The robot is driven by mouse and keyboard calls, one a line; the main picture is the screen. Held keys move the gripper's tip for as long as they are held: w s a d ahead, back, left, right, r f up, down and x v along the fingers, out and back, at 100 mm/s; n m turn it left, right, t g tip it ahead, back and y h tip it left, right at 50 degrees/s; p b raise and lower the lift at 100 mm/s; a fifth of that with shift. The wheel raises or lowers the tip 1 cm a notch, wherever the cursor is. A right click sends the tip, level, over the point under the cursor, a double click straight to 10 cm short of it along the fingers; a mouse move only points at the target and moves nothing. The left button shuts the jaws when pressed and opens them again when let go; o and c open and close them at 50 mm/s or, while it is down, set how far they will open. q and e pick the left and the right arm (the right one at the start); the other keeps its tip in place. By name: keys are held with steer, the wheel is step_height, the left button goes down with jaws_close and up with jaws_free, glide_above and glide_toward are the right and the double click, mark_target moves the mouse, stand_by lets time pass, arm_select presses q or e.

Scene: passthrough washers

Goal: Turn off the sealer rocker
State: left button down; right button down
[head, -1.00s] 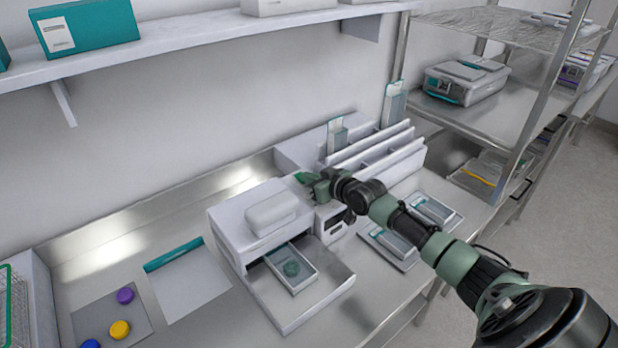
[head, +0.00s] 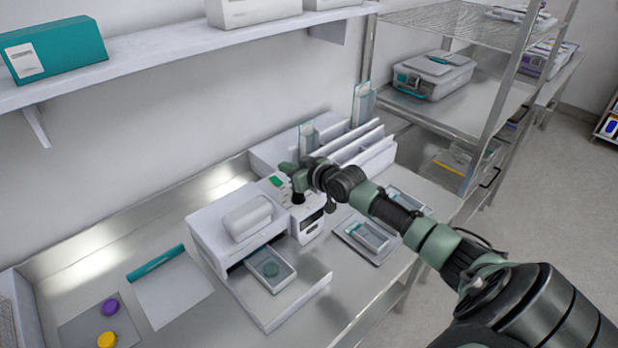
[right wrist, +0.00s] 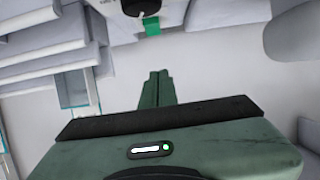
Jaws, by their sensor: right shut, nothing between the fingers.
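A bright green rocker (head: 277,181) shows on the top of a white device (head: 310,228) with a dark front display. A black knob (head: 298,198) is close to the rocker. In the right wrist view the green rocker (right wrist: 152,26) and the black knob (right wrist: 140,6) are at the top edge, beyond my fingertips. My right gripper (head: 285,168) is shut and empty, just behind and above the rocker in the head view. Its closed fingers (right wrist: 157,76) appear apart from the rocker in the wrist view. My left gripper is not in view.
A white machine (head: 205,222) with a pull-out tray stands left of the device. Upright racks (head: 355,140) are behind, and trays with packs (head: 367,240) lie to the right. A wall shelf (head: 150,70) runs above. The front left counter holds a white sheet (head: 172,290).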

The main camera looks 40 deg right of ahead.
steer(key=s, duration=0.2)
steer(key=s+b, duration=0.1)
steer(key=s, duration=0.2)
steer(key=s+b, duration=0.1)
steer(key=s, duration=0.2)
steer(key=shift+d+f, duration=0.3)
steer(key=shift+f, duration=0.05)
steer(key=shift+s+r, duration=0.15)
steer(key=shift+s, duration=0.3)
